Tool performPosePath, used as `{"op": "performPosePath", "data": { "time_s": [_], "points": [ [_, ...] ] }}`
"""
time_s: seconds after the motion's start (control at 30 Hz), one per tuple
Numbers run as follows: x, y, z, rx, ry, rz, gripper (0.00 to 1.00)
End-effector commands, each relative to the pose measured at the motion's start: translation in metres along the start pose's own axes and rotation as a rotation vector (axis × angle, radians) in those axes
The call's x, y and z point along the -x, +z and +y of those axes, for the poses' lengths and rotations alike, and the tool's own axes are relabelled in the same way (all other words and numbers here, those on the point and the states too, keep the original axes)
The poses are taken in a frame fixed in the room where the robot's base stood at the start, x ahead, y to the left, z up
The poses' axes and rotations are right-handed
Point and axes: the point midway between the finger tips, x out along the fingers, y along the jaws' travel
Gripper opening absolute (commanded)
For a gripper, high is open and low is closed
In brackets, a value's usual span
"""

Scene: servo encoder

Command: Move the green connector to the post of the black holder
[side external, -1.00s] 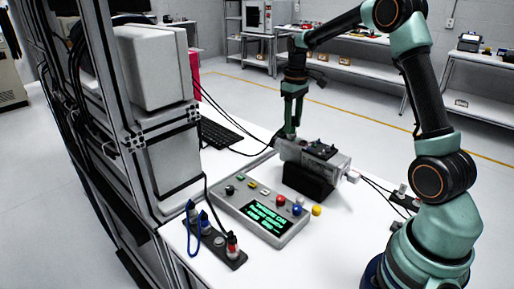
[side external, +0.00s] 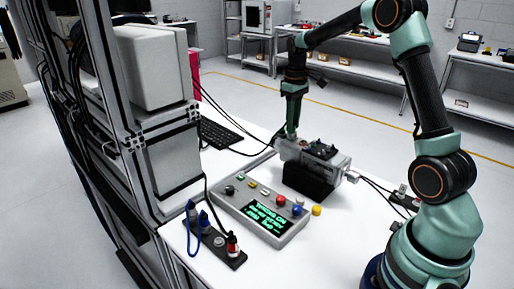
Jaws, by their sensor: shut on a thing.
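My gripper (side external: 291,131) points down at the back left end of a grey servo unit (side external: 338,164), which rests on a black block. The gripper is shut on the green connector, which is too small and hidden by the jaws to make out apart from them. A black cable runs along the table to that spot. A black holder (side external: 236,261) lies at the front left of the table, with blue-topped and red-topped pieces and a grey post (side external: 219,241). A second dark holder (side external: 407,204) with light posts lies at the right, partly hidden by my arm.
A grey control box (side external: 232,204) with coloured buttons and a lit display stands between the front left holder and the servo. A keyboard (side external: 221,134) lies behind it. A rack with cables (side external: 130,160) borders the left. White table is free at the front middle.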

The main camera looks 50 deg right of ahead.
Motion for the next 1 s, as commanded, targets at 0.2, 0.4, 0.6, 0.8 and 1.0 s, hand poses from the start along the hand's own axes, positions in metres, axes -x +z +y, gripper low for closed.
{"op": "performPosePath", "data": {
  "time_s": [0.2, 0.4, 0.6, 0.8, 1.0],
  "points": [
    [0.002, 0.0, 0.0, 0.0, 0.001, 0.001, 0.0],
    [0.01, 0.0, 0.0, 0.0, 0.0, 0.001, 0.0],
    [0.02, -0.001, 0.0, 0.0, 0.001, 0.002, 0.0],
    [0.029, 0.0, 0.0, 0.0, 0.001, 0.002, 0.0],
    [0.038, -0.001, 0.0, 0.0, 0.001, 0.002, 0.0]
  ]
}}
